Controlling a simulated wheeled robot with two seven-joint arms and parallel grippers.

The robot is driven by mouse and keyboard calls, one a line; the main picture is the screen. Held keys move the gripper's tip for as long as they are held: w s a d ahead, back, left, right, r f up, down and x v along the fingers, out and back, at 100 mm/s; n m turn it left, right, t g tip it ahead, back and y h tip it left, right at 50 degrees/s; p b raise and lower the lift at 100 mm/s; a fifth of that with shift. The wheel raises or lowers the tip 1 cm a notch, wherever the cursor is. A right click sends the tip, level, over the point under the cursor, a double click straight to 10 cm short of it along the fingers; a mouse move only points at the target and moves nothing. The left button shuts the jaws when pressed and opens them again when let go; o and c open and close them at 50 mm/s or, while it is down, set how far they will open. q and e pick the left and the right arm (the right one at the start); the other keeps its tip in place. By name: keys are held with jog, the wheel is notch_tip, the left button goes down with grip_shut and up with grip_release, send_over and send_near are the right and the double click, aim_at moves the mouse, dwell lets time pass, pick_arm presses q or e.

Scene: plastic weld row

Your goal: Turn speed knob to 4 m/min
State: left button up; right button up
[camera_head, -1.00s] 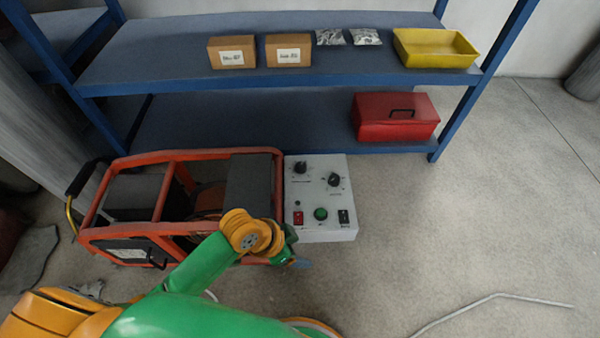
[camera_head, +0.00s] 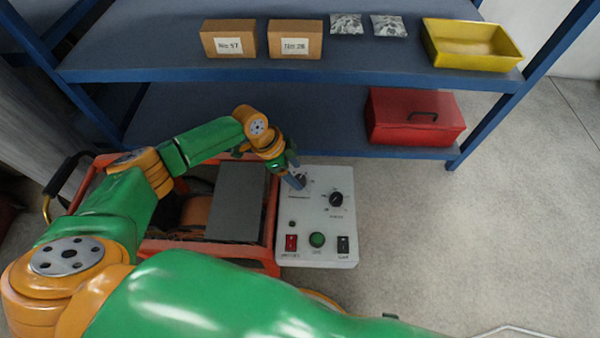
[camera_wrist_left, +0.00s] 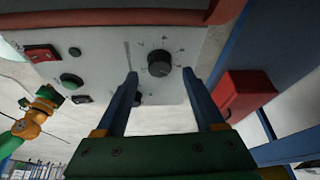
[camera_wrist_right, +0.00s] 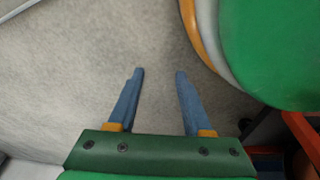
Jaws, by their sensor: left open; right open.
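A white control panel (camera_head: 318,252) carries two black knobs. The upper-left knob (camera_head: 303,179) is partly covered by my left gripper (camera_head: 296,180); the other knob (camera_head: 336,199) sits lower right. The lettering is too small to read, so I cannot tell which sets speed. In the left wrist view the upper-left knob (camera_wrist_left: 160,62) lies ahead between the open, empty fingertips (camera_wrist_left: 160,74), apart from both fingers. The second knob (camera_wrist_left: 138,98) is partly hidden behind a finger. My right gripper (camera_wrist_right: 159,75) is open and empty above the floor, outside the head view.
The panel also has a red switch (camera_head: 291,242), a green button (camera_head: 317,240) and a black switch (camera_head: 343,244). An orange-framed machine (camera_head: 270,225) adjoins its left. A blue shelf (camera_head: 340,74) with boxes, a yellow tray (camera_head: 470,60) and a red toolbox (camera_head: 415,130) stands behind.

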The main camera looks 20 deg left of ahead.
aim_at(300, 180)
pick_arm(q)
jog(key=shift+x, duration=0.95)
jog(key=shift+d+f, duration=0.15)
jog(key=shift+f, duration=0.1)
pick_arm(e)
jog(key=shift+w+a, duration=0.4)
pick_arm(q)
jog(key=shift+c, duration=0.2)
grip_shut()
jog(key=shift+r, duration=0.1)
pick_arm(e)
jog(key=shift+r, duration=0.15)
